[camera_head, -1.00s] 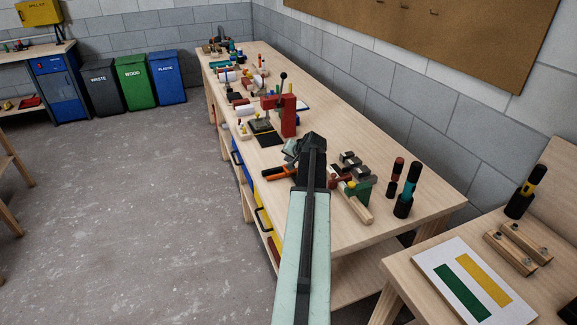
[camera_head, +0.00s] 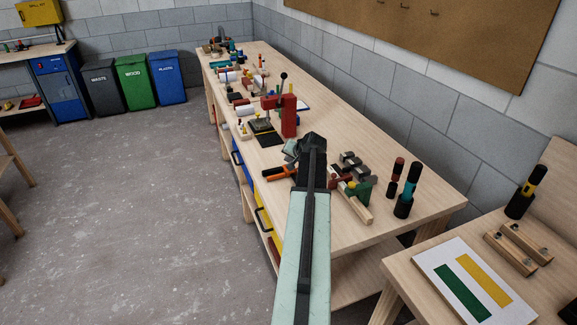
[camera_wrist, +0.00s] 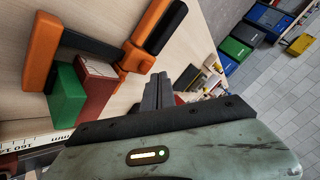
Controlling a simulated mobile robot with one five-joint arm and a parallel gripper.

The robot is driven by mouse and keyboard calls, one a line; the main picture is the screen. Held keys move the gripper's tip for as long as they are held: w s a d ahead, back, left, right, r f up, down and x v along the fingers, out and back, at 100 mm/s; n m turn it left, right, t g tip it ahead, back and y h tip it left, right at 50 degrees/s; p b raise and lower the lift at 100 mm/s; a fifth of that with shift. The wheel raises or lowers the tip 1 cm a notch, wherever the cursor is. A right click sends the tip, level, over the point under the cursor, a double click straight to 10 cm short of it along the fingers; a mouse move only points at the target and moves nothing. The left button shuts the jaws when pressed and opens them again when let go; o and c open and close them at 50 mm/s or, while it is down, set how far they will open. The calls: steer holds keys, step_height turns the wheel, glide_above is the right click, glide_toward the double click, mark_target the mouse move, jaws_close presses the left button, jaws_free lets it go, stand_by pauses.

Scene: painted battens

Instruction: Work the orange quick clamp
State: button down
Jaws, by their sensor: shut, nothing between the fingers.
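The orange quick clamp (camera_wrist: 137,58) fills the upper left of the wrist view, with an orange fixed jaw at left, a dark bar and an orange and black handle. A green block (camera_wrist: 66,96) and a dark red block (camera_wrist: 97,85) lie between its jaws. I cannot tell whether the jaws press on them. My gripper (camera_wrist: 158,92) is shut and empty, its fingertips just below the clamp's handle end in the picture; contact is not clear. In the head view part of the orange clamp (camera_head: 280,173) shows left of my arm, which hides the rest and my fingers.
A red press (camera_head: 288,117) stands on the bench farther back. A side table (camera_head: 400,262) is at the lower right. The floor at left is clear.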

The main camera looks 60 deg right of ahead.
stand_by(0.3)
steer(key=shift+w+f+b, duration=0.1)
steer(key=shift+f+b, duration=0.3)
steer(key=shift+f+b, duration=0.5)
stand_by(0.5)
stand_by(0.3)
steer(key=shift+r+p, duration=0.9)
steer(key=shift+r, duration=0.05)
step_height(320, 180, up, 5)
steer(key=p, duration=0.5)
stand_by(0.5)
